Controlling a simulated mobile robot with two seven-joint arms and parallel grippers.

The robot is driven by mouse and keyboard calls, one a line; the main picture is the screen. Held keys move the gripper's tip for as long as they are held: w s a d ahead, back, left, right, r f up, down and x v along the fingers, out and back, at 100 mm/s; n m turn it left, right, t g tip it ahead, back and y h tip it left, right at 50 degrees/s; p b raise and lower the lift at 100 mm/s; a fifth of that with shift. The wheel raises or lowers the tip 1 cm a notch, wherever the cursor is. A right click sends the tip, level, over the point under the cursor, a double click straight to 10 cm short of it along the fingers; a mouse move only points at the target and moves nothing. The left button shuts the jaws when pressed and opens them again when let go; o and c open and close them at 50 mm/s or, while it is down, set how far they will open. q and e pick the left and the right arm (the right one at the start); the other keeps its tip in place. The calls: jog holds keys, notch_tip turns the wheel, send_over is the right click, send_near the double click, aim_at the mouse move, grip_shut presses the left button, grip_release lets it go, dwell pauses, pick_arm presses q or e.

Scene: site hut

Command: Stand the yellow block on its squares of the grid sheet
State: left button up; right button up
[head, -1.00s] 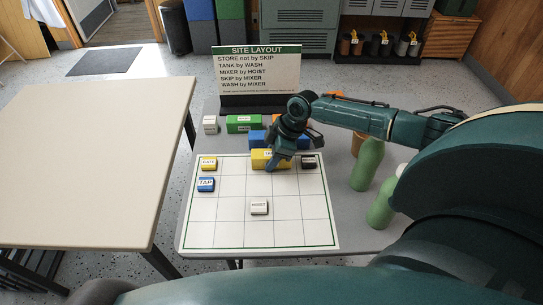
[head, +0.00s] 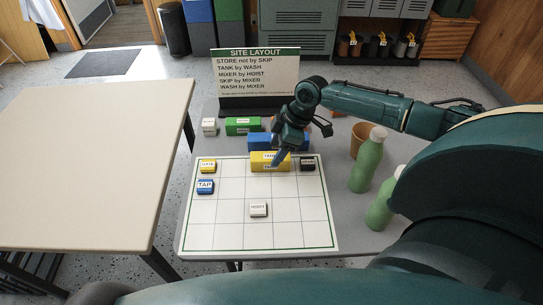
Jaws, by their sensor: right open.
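The yellow block (head: 258,165), with a white label, stands on the grid sheet (head: 230,234). It sits in the back row, across what look like the third and fourth squares from the left. My right gripper (head: 277,160) is open, its fingertips just above and over the right part of the block. The fingers partly hide the block, and I cannot tell whether they touch it. My left gripper is out of view.
On the sheet are the GATE block (head: 207,165), blue TAP block (head: 205,186), white block (head: 258,210) and black block (head: 307,164). Behind are green (head: 240,126) and blue (head: 258,139) blocks and a sign (head: 255,75). Green bottles (head: 367,165) and an orange pot (head: 358,140) stand right.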

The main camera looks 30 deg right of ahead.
jog(key=v, duration=0.7)
jog(key=shift+r, duration=0.2)
